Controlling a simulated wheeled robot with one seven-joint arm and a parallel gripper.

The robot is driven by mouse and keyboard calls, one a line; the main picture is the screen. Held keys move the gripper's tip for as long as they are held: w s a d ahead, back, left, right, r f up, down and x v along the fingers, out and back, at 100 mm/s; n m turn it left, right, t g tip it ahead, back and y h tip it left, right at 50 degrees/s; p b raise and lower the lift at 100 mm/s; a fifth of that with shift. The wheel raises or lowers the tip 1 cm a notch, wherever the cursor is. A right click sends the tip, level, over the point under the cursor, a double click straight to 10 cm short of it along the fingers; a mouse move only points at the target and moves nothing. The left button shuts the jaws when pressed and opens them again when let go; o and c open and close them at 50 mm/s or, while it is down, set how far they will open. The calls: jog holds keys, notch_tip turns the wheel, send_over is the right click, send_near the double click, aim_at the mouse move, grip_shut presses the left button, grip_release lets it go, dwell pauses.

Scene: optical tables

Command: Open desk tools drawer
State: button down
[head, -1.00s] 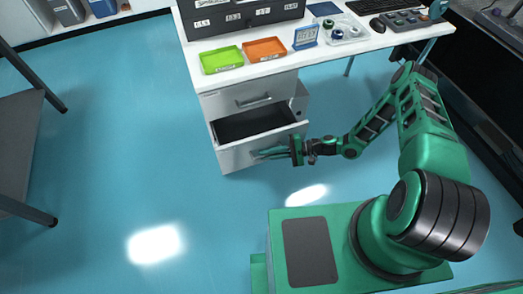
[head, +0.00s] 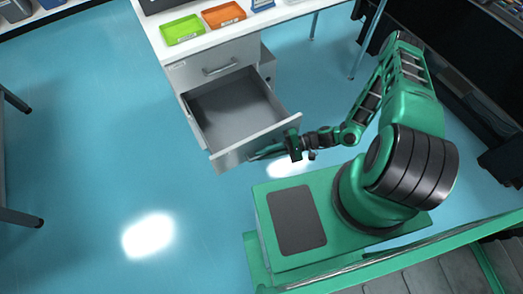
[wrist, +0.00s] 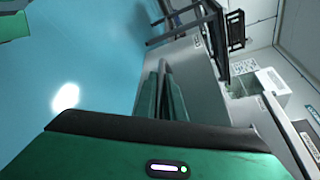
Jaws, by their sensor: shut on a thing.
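The desk tools drawer (head: 256,148) is the middle drawer of a white desk pedestal (head: 183,75). It is pulled far out, and its grey inside (head: 235,108) looks empty in the head view. My gripper (head: 268,152) is at the drawer's front face, shut on the drawer handle, which my fingers mostly hide. In the wrist view my green fingers (wrist: 162,98) reach forward against the pale drawer front (wrist: 193,75). The closed drawer above has a metal bar handle (head: 220,68).
A green tray (head: 183,30) and an orange tray (head: 224,14) stand on the desk top (head: 190,47). A dark table leg (head: 25,218) is at the left edge. The blue floor left of the pedestal is clear.

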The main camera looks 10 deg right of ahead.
jog(key=shift+w+d, duration=0.2)
jog(key=c, duration=1.8)
grip_release()
jog(key=shift+c, duration=0.2)
jog(key=v, duration=1)
jog(key=shift+d, duration=0.35)
jog(key=shift+r, duration=0.1)
